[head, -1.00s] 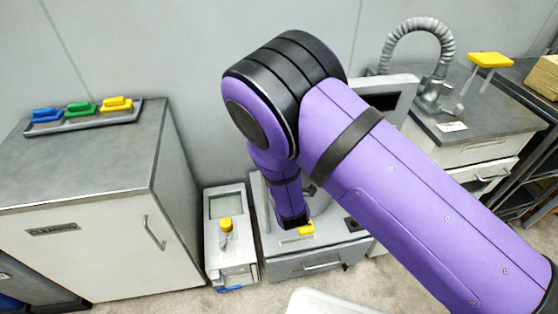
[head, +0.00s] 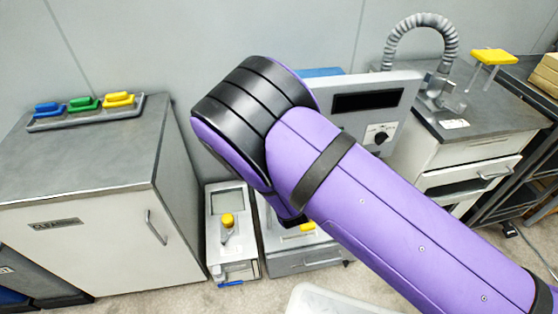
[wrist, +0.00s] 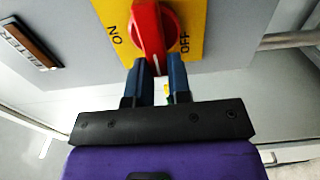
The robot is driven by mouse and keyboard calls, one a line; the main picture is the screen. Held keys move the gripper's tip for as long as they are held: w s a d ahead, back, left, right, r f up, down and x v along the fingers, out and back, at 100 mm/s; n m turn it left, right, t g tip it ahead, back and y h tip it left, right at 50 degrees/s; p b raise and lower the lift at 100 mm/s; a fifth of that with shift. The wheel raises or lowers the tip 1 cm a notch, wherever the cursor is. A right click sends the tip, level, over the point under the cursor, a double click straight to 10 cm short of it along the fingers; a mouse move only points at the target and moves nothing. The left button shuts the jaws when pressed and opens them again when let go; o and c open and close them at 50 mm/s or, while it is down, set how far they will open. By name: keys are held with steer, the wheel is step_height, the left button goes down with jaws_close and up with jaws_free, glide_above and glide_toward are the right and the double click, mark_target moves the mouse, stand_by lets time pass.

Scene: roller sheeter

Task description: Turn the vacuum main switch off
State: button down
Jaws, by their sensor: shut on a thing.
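The main switch is a red rotary handle (wrist: 147,30) on a yellow plate (wrist: 195,20), seen in the wrist view. The plate carries ON to the left of the handle and OFF to the right. The handle stands nearly upright in the picture, between the two labels. My gripper (wrist: 157,64) has its dark blue fingers on both sides of the handle's lower end and is shut on it. In the head view the switch and my gripper are hidden, with my purple arm covering much of the middle.
A grey panel with a dark display (head: 366,101) and black knob (head: 381,137) stands behind my arm. A cleaning cabinet (head: 90,235) is at left, with a tray of coloured blocks (head: 138,115) on top. A small device with a yellow knob (head: 228,220) stands beside it.

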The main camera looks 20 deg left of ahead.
steer(key=shift+f, duration=0.1)
steer(key=c, duration=1.1)
jaws_free()
steer(key=shift+o, duration=0.2)
steer(key=v, duration=1.1)
steer(key=shift+w, duration=0.1)
